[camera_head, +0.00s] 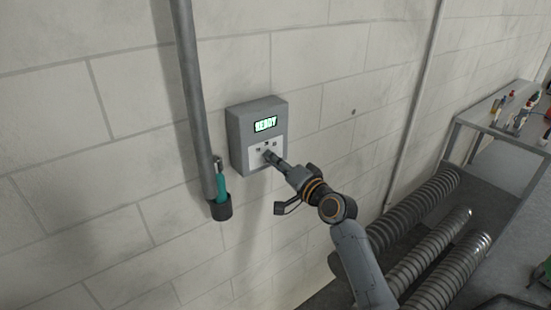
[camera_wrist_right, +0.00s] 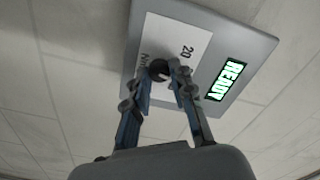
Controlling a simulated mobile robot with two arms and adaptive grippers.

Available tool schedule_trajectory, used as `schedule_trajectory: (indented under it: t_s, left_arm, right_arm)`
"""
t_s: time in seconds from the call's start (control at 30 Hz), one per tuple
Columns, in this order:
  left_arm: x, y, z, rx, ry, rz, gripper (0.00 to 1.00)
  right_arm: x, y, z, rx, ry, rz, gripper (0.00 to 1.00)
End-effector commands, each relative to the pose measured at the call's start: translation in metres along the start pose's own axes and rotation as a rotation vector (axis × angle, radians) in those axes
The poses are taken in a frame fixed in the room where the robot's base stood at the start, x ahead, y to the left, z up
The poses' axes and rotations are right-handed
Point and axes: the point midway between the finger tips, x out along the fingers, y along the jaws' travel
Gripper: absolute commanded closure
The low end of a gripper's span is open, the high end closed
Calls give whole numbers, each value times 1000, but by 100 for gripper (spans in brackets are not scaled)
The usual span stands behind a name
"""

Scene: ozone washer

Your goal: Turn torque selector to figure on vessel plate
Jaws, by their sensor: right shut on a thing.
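A grey control box (camera_head: 240,121) is fixed to the block wall, with a lit display reading READY (camera_head: 265,124) above a white label panel (camera_head: 254,156). In the wrist view the dark round torque selector (camera_wrist_right: 159,69) sits on the white panel, with "20" printed near it; other print is partly hidden. My right gripper (camera_head: 269,156) reaches the panel from the lower right. In the wrist view its fingertips (camera_wrist_right: 160,75) are closed around the selector. I cannot read the selector's setting. I cannot make out a vessel plate. My left gripper is out of view.
A grey vertical pipe (camera_head: 188,80) runs left of the box. A teal-handled tool (camera_head: 221,184) stands in a dark cup (camera_head: 220,210) beside it. Large ribbed hoses (camera_head: 430,200) lie at lower right. A bench (camera_head: 478,120) with small items stands at far right.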

Motion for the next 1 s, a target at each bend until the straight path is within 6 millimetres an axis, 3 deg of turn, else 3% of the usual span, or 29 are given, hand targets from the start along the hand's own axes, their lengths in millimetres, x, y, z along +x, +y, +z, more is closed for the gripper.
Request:
schedule_trajectory:
  t_s: [0.5,1.0]
  left_arm:
    - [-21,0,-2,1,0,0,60]
    - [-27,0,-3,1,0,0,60]
  right_arm:
    - [0,0,0,431,0,1,100]
    - [0,2,0,586,0,0,100]
